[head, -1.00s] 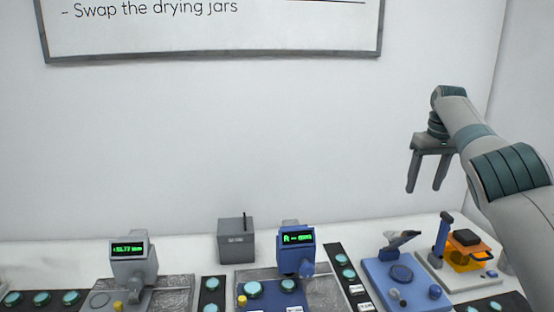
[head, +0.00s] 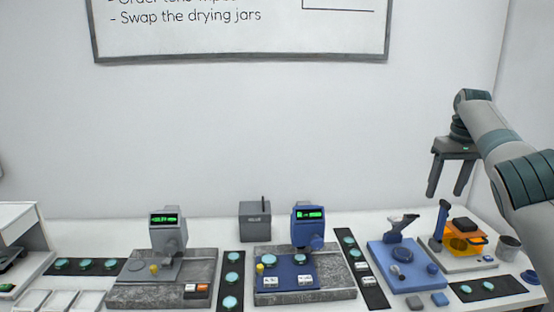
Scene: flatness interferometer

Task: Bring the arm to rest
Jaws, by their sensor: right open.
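My right arm comes in from the right edge of the head view. Its gripper (head: 449,192) hangs over the right part of the bench, fingers pointing down. The two fingers are apart with nothing between them. My left gripper is not in view.
On the bench stand a grey instrument (head: 167,232), a blue instrument (head: 308,225), a grey box (head: 255,222), a blue stand (head: 405,270) and an orange device (head: 465,245). Dark strips (head: 232,262) hold round teal discs. A whiteboard (head: 240,25) hangs above.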

